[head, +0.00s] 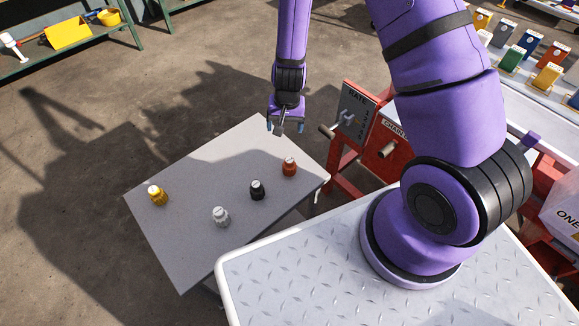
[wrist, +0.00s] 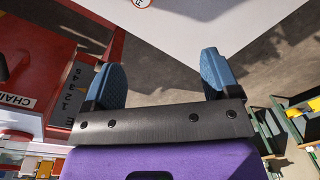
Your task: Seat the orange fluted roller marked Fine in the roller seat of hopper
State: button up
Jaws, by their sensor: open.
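The orange fluted roller (head: 289,167) stands upright near the right corner of the grey table (head: 205,190). A red-rimmed white top, likely this roller, shows at the top edge of the wrist view (wrist: 143,3). Its marking is too small to read. My gripper (head: 285,128) is open and empty, above the table's far edge, apart from the roller. In the wrist view its two blue fingers (wrist: 162,65) stand wide apart with nothing between them. The red machine (wrist: 40,55) with the hopper is partly hidden behind my arm; I cannot make out the roller seat.
A yellow roller (head: 157,195), a grey roller (head: 221,217) and a black roller (head: 257,190) stand on the same table. A plate marked RATE (head: 356,113) and a handle project near the table's right side. Green shelving (head: 70,40) stands far left.

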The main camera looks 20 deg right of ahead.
send_over(289, 160)
jog(key=shift+m+g+h, duration=0.3)
jog(key=f, duration=0.7)
jog(key=shift+w+d+f, duration=0.15)
jog(key=shift+w+d, duration=0.05)
jog(key=shift+w, duration=0.15)
jog(key=shift+f, duration=2.35)
jog(key=f, duration=0.3)
jog(key=shift+s+a+f, duration=0.1)
jog(key=shift+s+f, duration=0.2)
jog(key=shift+f, duration=0.8)
jog(key=c, duration=1.1)
jog(key=shift+r, duration=0.15)
